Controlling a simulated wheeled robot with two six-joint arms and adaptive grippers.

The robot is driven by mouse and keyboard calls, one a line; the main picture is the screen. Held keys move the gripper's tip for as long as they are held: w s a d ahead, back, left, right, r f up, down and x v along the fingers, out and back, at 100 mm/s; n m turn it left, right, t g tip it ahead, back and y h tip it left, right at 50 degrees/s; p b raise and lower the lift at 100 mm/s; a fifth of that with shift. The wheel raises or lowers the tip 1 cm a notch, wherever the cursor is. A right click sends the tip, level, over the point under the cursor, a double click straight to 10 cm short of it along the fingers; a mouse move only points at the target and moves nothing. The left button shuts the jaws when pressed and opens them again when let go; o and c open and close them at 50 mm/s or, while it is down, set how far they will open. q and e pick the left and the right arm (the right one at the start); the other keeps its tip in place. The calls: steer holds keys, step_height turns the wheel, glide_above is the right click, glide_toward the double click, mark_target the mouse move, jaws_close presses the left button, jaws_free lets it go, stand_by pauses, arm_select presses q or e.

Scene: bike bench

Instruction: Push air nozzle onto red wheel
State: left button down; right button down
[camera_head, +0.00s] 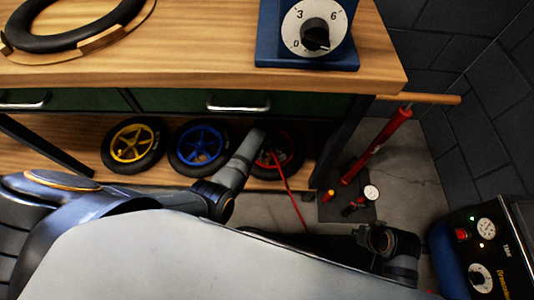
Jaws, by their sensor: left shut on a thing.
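The red wheel (289,153) stands on the lower shelf of the bench, at the right end of a row of wheels. My left arm reaches up to it, and its gripper (265,153) is at the wheel's left part, shut on the air nozzle. The nozzle is too small and dark to make out. Its red hose (289,190) runs from the gripper down to the right. I cannot tell whether the nozzle touches the valve. My right arm's dark end (378,240) is low at the right, away from the wheel; its fingers cannot be made out.
A blue wheel (201,147) and a yellow wheel (133,145) stand to the left. The workbench top (190,62) overhangs the shelf, with a bench leg (338,138) right of the red wheel. A red floor pump (377,145) and a blue compressor box (455,250) stand at the right.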

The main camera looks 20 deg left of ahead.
arm_select(q)
steer(key=shift+f+b, duration=0.45)
steer(key=shift+f, duration=0.25)
steer(key=c, duration=0.6)
jaws_free()
steer(key=r, duration=1.2)
steer(key=shift+s+a+r, duration=0.1)
steer(key=shift+s+a, duration=0.05)
steer(key=shift+a, duration=0.05)
